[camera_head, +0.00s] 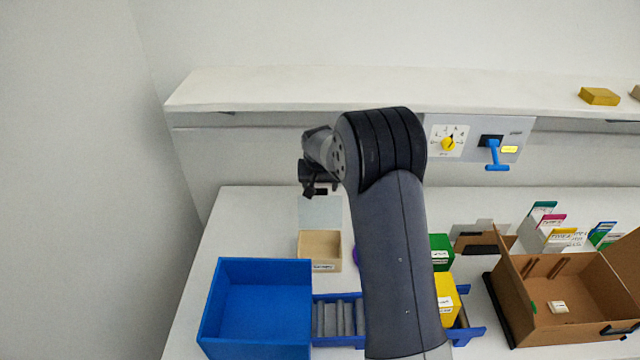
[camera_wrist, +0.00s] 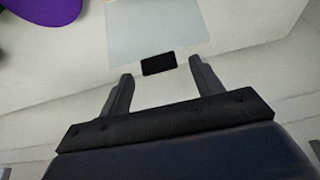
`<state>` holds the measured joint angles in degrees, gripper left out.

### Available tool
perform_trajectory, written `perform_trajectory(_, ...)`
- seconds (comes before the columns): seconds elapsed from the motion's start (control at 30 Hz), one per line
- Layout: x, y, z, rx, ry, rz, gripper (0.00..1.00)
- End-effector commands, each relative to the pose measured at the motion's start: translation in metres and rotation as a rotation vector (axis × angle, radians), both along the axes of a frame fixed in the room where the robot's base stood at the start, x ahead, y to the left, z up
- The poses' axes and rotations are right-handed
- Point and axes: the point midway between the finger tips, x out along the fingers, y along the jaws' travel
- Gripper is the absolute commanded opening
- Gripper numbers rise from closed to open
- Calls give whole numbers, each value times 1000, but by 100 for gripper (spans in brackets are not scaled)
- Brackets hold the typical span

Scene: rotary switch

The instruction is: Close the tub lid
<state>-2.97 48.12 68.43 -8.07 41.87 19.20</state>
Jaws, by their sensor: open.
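The tub (camera_head: 319,246) is a small beige box with a label on its front, on the table behind the blue bin. Its pale translucent lid (camera_head: 320,212) stands raised at the tub's back, with a small black tab (camera_head: 321,191) at its top edge. In the wrist view the lid (camera_wrist: 155,30) spreads out ahead, and the black tab (camera_wrist: 158,64) lies between the fingertips in the picture. My gripper (camera_wrist: 161,69) is open, with a gap showing on both sides of the tab. In the head view my gripper (camera_head: 310,188) is just above the lid's top edge, its fingers partly hidden.
A blue bin (camera_head: 258,263) stands at front left, beside a roller tray (camera_head: 338,318). My arm partly hides a purple object (camera_head: 355,254) right of the tub. Green and yellow boxes (camera_head: 444,290) and a cardboard box (camera_head: 515,280) are farther right. A switch panel (camera_head: 478,140) is on the wall.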

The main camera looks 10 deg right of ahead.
Motion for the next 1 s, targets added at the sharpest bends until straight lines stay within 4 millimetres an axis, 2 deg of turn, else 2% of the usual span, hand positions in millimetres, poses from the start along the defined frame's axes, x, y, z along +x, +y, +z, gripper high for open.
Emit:
perform_trajectory(0.2,4,-1,-11,0,0,0,62)
perform_trajectory(0.47,4,-1,-12,0,0,0,62)
perform_trajectory(1.0,4,-1,-11,0,0,0,18)
